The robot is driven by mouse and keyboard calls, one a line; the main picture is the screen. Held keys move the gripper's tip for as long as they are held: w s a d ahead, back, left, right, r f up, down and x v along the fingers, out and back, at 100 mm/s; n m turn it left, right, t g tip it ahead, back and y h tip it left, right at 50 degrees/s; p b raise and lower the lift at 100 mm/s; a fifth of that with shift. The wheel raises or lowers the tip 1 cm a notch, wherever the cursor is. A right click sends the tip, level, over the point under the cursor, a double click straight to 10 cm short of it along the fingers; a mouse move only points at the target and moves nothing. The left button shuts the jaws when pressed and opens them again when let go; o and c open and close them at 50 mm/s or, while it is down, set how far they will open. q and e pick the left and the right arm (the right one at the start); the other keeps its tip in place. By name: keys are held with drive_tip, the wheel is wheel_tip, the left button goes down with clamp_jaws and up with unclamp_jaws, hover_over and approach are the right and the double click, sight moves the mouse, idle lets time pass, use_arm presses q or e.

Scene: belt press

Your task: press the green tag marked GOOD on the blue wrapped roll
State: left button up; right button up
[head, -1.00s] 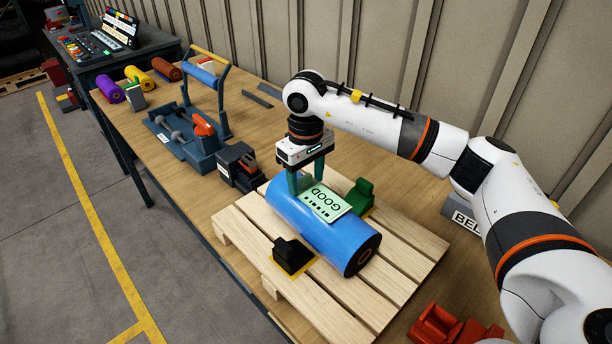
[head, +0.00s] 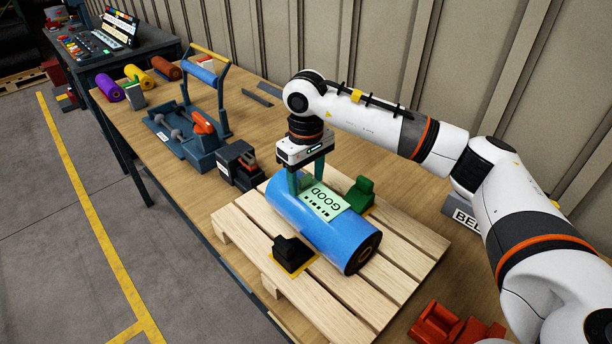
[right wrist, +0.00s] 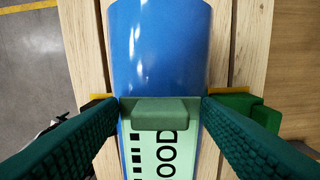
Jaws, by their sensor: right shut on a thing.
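The blue wrapped roll (head: 333,234) lies on a wooden pallet (head: 375,305), its dark end toward the front right. The pale green tag (head: 325,203) marked GOOD lies over the top of the roll and looks curved to its surface. My right gripper (head: 306,184) points down over the roll, its fingers at the tag's far edge. In the right wrist view, a green block (right wrist: 160,114) at the edge of the tag (right wrist: 163,158) sits between the fingers, which are shut on it. The blue roll (right wrist: 160,45) runs below. My left gripper is out of view.
A black chock (head: 291,251) and a green chock (head: 357,194) flank the roll. Red parts (head: 455,328) lie at the table's front. A dark box (head: 238,165) and a blue-handled press (head: 206,138) stand left of the pallet; coloured rolls lie further back.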

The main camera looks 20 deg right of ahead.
drive_tip(key=shift+s+f+b, duration=0.15)
drive_tip(key=shift+f+b, duration=0.15)
idle(1.3)
idle(0.5)
drive_tip(key=o, duration=1)
drive_tip(key=shift+r, duration=0.2)
wheel_tip(320, 180, up, 12)
drive_tip(key=b, duration=0.2)
